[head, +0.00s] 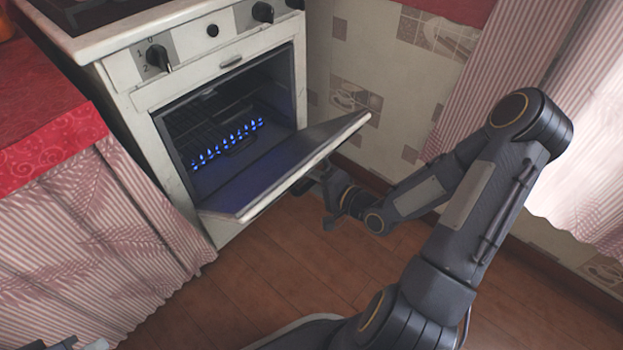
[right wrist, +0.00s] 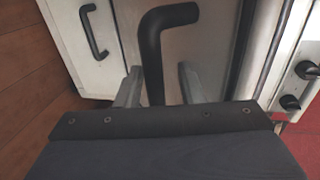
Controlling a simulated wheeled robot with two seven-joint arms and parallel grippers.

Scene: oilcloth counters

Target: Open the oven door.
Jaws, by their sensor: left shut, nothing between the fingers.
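The white oven (head: 151,98) stands at the upper left of the head view. Its door (head: 290,165) hangs partly open, tilted outward, with the dark cavity showing above it. My right arm reaches to the door's outer side; its gripper (head: 322,182) is mostly hidden behind the door there. In the right wrist view the gripper (right wrist: 160,88) has its fingers apart, on either side of the door's black bar handle (right wrist: 165,20); I see a gap beside the bar. My left gripper (head: 66,343) shows only as a small part at the bottom left edge, shut and empty, away from the oven.
A row of blue flames (head: 228,142) burns inside the oven. A counter with red oilcloth (head: 40,95) and a striped curtain (head: 80,240) stands left of it. A tiled wall and pink curtains (head: 500,75) are at the right. The wooden floor (head: 250,265) before the oven is clear.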

